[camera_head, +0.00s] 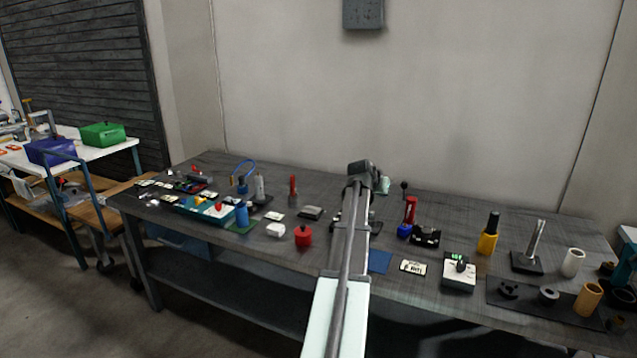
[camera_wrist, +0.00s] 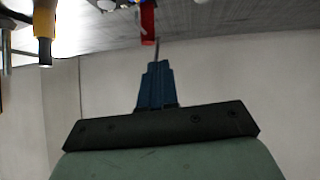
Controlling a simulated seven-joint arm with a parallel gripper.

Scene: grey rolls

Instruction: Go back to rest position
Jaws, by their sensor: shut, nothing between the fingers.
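My gripper (camera_wrist: 157,48) shows in the wrist view with its narrow fingers together and nothing between them. The wrist picture is upside down, with the table along its top and the wall below. A red object (camera_wrist: 148,22) appears beyond the fingertips, apart from them as far as I can tell. In the head view my arm reaches forward over the middle of the dark workbench (camera_head: 250,275), and the fingers are hidden behind the wrist. A grey ring-shaped roll (camera_head: 549,294) lies on a dark mat at the right, away from my arm.
Left of my arm are a red pot (camera_head: 303,236), a blue cylinder (camera_head: 242,214) and a teal tray (camera_head: 195,207). Right of it are a red-and-blue upright tool (camera_head: 409,214), a yellow holder (camera_head: 487,242), a metal stand (camera_head: 527,262) and tan and white cylinders. The wall stands behind.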

